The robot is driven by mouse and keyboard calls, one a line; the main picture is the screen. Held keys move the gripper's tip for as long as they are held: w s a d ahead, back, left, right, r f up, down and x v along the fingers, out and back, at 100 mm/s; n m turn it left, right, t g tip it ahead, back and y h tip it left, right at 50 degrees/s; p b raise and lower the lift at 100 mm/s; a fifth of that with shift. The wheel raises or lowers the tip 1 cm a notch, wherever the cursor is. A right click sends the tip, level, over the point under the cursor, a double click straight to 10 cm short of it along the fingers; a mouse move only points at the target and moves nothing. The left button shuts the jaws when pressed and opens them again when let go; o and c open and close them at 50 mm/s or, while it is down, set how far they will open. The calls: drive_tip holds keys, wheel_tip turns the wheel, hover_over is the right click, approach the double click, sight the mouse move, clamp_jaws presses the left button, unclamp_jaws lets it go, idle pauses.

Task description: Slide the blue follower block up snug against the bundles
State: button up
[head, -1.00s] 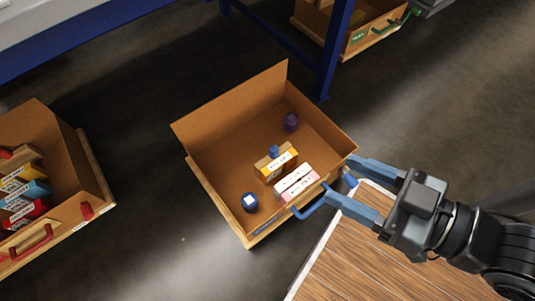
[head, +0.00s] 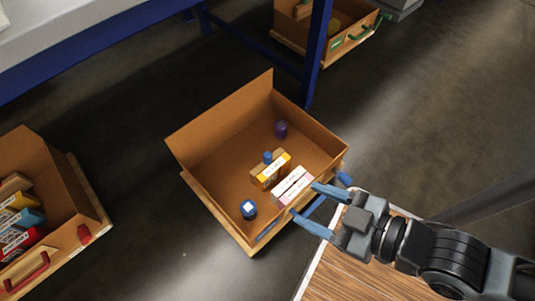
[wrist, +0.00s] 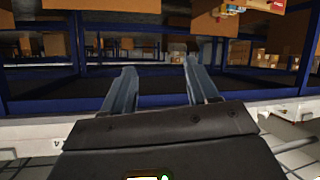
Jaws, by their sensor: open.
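The follower block (head: 258,180) is a small brown block with a blue knob (head: 267,157), standing in the open cardboard box (head: 210,153) with the blue handle. A yellow-orange bundle (head: 274,172) with a white label stands right against or very near its front. Pink-and-white bundles (head: 291,187) stand nearer the box's front wall, with a narrow gap after the yellow one. My gripper (head: 303,199) is open and empty, its blue fingertips by the front wall and handle, close to the pink bundles. The wrist view shows the spread fingers (wrist: 158,66) with nothing between them.
A box with a red handle (head: 76,200) is at left and one with a green handle (head: 284,44) at the back. A blue rack post (head: 318,50) rises behind.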

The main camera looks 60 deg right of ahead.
drive_tip(key=w+f+n+g, duration=0.2)
drive_tip(key=w+f, duration=0.2)
drive_tip(key=f, duration=0.3)
drive_tip(key=w+f+n+g, duration=0.2)
drive_tip(key=w+f, duration=0.2)
drive_tip(key=f, duration=0.3)
drive_tip(key=n+g+y+p, duration=0.1)
drive_tip(key=n+g+p, duration=0.1)
drive_tip(key=n+g, duration=0.8)
hover_over(268, 155)
drive_tip(key=shift+n+t, duration=0.5)
drive_tip(key=shift+n, duration=0.2)
wheel_tip(268, 155, down, 8)
drive_tip(key=shift+w+a+f, duration=0.1)
drive_tip(key=shift+f+b, duration=0.1)
drive_tip(key=shift+b, duration=0.2)
wheel_tip(268, 155, down, 7)
drive_tip(key=b, duration=0.3)
drive_tip(key=shift+f+b, duration=0.2)
drive_tip(key=shift+b, duration=0.2)
clamp_jaws()
